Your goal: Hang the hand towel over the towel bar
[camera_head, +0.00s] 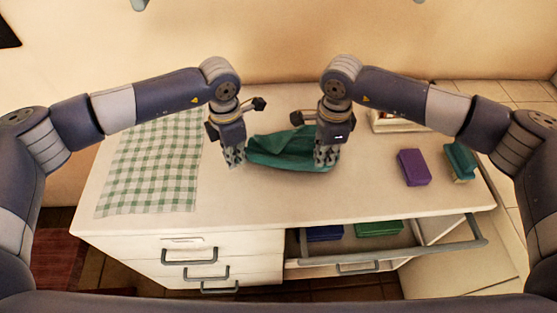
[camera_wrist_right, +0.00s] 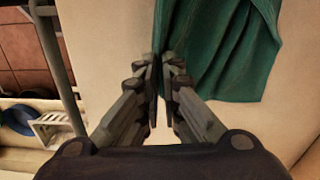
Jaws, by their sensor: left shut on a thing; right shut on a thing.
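The dark green hand towel (camera_head: 290,148) lies bunched on the white countertop, between my two grippers. My left gripper (camera_head: 234,160) points down and is shut on the towel's left end. My right gripper (camera_head: 326,160) is shut on its right end, low over the counter. In the right wrist view the towel (camera_wrist_right: 228,50) spreads from the fingertips (camera_wrist_right: 164,62) to the upper right. The grey towel bar (camera_head: 400,252) runs along the counter's front right side, held out on side brackets. It also shows at the left of the right wrist view (camera_wrist_right: 62,75). Nothing hangs on it.
A green-and-white checked cloth (camera_head: 152,163) lies flat at the left. A purple block (camera_head: 413,167) and a teal brush-like item (camera_head: 460,161) sit at the right. Blue (camera_head: 325,233) and green (camera_head: 379,229) items lie behind the bar, below the countertop. The counter's front middle is clear.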

